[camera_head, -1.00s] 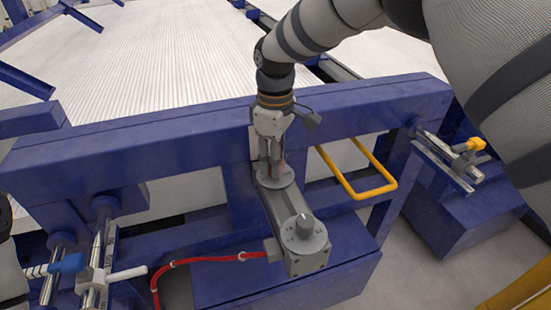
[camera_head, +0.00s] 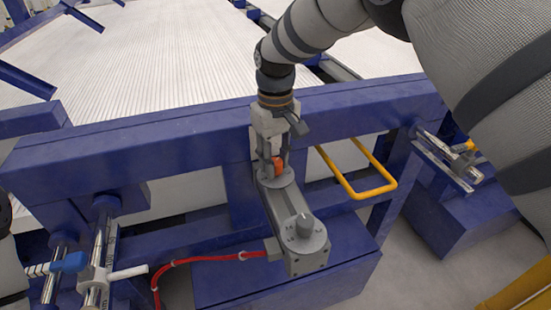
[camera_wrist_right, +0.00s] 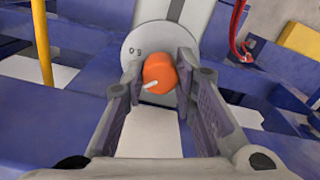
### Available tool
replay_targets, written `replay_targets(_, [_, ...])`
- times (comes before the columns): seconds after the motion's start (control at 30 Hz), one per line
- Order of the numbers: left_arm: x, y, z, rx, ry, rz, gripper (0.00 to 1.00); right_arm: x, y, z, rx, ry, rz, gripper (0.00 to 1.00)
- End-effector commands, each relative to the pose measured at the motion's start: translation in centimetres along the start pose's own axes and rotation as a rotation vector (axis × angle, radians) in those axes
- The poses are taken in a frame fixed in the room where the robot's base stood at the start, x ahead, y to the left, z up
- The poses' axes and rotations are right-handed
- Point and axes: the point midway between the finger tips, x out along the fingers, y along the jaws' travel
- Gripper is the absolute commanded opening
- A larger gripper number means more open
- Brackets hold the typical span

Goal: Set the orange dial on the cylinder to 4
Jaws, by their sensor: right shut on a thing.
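The grey cylinder (camera_head: 280,206) lies along the blue frame, with a round dial plate at each end. The orange dial (camera_head: 278,166) sits on the far plate and also shows in the right wrist view (camera_wrist_right: 160,72). There its white pointer mark faces lower left; the small markings on the plate are too blurred to read surely. My right gripper (camera_head: 273,168) comes down from above and is shut on the orange dial, one finger on each side. My left gripper is out of view.
A grey knob (camera_head: 304,226) stands on the near end of the cylinder. A red hose (camera_head: 210,259) runs left from it. A yellow handle (camera_head: 358,188) is right of the cylinder. Blue and white valve handles (camera_head: 125,274) are at lower left.

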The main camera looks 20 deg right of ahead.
Motion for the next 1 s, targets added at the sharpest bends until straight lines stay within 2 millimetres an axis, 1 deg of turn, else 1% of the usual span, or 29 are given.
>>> replay_targets(0.4, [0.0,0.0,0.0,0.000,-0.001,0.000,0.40,0.1,0.0,0.1,0.004,-0.003,-0.001,0.00])
replay_targets(0.43, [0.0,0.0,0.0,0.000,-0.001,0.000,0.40,0.1,0.0,0.1,0.004,-0.003,-0.001,0.32])
replay_targets(0.5, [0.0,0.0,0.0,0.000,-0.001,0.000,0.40,0.1,0.0,0.1,0.004,-0.003,-0.001,0.46])
replay_targets(0.77, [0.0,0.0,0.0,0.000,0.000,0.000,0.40,0.0,0.0,0.0,0.004,-0.001,0.000,0.46])
replay_targets(0.83, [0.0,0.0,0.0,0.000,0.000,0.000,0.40,-0.4,0.0,0.0,0.004,0.001,0.000,0.46])
replay_targets(0.87, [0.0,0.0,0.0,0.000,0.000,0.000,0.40,-0.8,0.0,-0.1,0.004,0.002,0.000,0.46])
replay_targets(0.93, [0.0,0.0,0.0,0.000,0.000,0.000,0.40,-2.3,0.0,-0.1,0.004,0.004,0.000,0.46])
replay_targets(1.0, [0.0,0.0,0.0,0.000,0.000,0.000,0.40,-4.3,0.0,-0.1,0.004,0.005,0.001,0.46])
